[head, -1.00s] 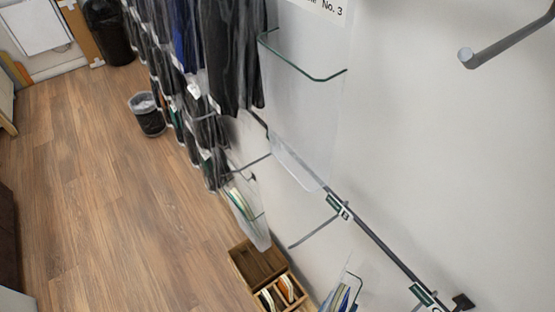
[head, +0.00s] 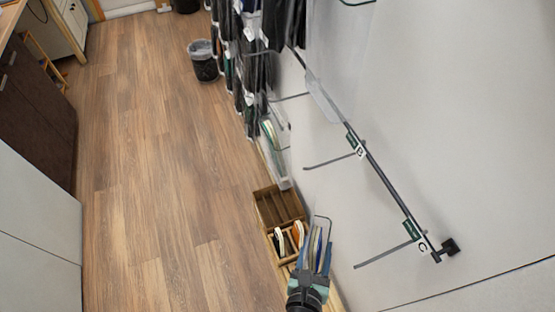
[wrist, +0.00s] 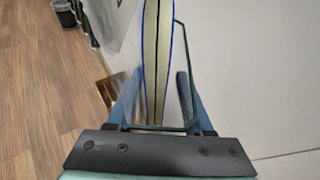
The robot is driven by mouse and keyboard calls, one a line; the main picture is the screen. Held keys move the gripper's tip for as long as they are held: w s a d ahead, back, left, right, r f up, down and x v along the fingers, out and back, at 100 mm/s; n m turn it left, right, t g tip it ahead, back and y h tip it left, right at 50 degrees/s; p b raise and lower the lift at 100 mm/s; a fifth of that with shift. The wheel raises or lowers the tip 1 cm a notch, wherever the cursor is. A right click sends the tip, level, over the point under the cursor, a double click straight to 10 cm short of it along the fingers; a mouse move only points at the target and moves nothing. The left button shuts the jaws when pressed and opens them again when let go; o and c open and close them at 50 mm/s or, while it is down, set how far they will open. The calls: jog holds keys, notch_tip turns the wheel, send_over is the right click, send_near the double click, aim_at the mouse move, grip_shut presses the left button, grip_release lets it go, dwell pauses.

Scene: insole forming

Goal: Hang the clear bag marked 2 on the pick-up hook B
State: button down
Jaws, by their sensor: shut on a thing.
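My gripper (head: 316,262) is low in the head view, its blue fingers shut on a clear bag (head: 318,247) that holds a pair of insoles. A wire loop stands above the bag. In the wrist view the blue-edged insoles (wrist: 155,60) stand upright between the fingers (wrist: 157,98), with the dark loop (wrist: 183,70) beside them. No number is readable on the bag. Hook B (head: 330,161) is a bare prong on the wall rail, with a green and white label B (head: 356,147). The held bag is below hook B and apart from it.
Hook C (head: 385,257) is bare, at the rail's near end. A wooden box (head: 264,211) with insoles is on the floor side below. Dark bags hang beyond, near a bin (head: 203,63). The wall around hook B is clear.

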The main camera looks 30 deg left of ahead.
jog(key=shift+w+a+r+n+y, duration=0.1)
jog(key=shift+w+a+n+y, duration=0.25)
jog(key=shift+a, duration=0.25)
jog(key=shift+w+a+r+n+y, duration=0.1)
jog(key=shift+w+a+n+y, duration=0.15)
jog(key=shift+a+y, duration=0.3)
jog(key=w+a+r+n+g+y, duration=0.2)
jog(key=a+r+n+g+y, duration=0.35)
jog(key=a, duration=0.45)
jog(key=w+d+f+b, duration=0.2)
jog(key=w+d+b, duration=0.4)
jog(key=w, duration=0.1)
jog(key=shift+w+d+f+t, duration=0.15)
jog(key=shift+d+f+t, duration=0.1)
jog(key=shift+t, duration=0.2)
